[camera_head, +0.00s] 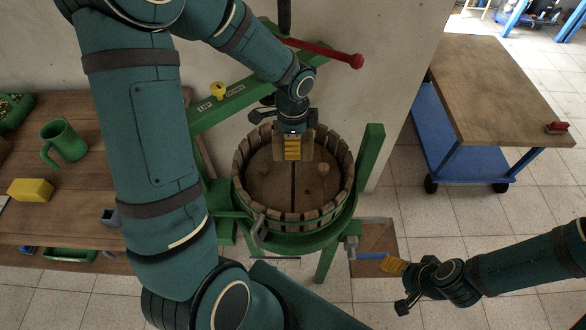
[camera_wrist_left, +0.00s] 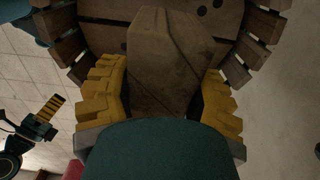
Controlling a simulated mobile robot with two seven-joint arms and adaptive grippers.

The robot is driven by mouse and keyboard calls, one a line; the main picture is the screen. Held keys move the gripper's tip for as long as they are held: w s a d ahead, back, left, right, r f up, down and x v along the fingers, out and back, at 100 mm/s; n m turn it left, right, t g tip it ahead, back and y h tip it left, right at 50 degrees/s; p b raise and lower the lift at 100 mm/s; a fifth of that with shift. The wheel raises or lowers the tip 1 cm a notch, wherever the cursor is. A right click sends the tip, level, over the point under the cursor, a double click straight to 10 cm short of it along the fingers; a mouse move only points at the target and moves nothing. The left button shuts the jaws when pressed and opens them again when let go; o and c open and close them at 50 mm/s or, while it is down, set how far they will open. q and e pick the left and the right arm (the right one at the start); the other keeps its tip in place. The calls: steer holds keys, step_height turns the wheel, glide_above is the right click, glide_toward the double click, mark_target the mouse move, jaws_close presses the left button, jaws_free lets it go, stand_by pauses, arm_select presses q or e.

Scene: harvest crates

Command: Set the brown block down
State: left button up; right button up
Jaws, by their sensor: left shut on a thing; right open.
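The brown block (camera_wrist_left: 165,60) sits between the yellow finger pads of my left gripper (camera_wrist_left: 160,95) in the left wrist view. In the head view my left gripper (camera_head: 292,147) points down over the wooden slatted basket (camera_head: 240,185) of the green press, near its back rim. Parts of the brown block (camera_head: 307,146) show beside the yellow pad there. The gripper is shut on the block; I cannot tell whether the block touches the basket's floor. My right gripper (camera_head: 392,266) is open and empty at the lower right, away from the basket.
A wooden bench (camera_head: 95,115) at the left holds a green mug (camera_head: 66,142) and a yellow block (camera_head: 31,190). The press's red-handled bar (camera_head: 325,52) and green frame (camera_head: 373,150) stand around the basket. A blue cart (camera_head: 500,85) is at the upper right, with open tiled floor before it.

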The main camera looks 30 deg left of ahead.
arm_select(q)
step_height(320, 180, down, 8)
steer(key=b, duration=0.2)
steer(key=shift+f, duration=0.2)
steer(key=shift+f+b, duration=0.5)
steer(key=o, duration=1.3)
steer(key=shift+r, duration=0.1)
step_height(320, 180, up, 13)
steer(key=p, duration=0.4)
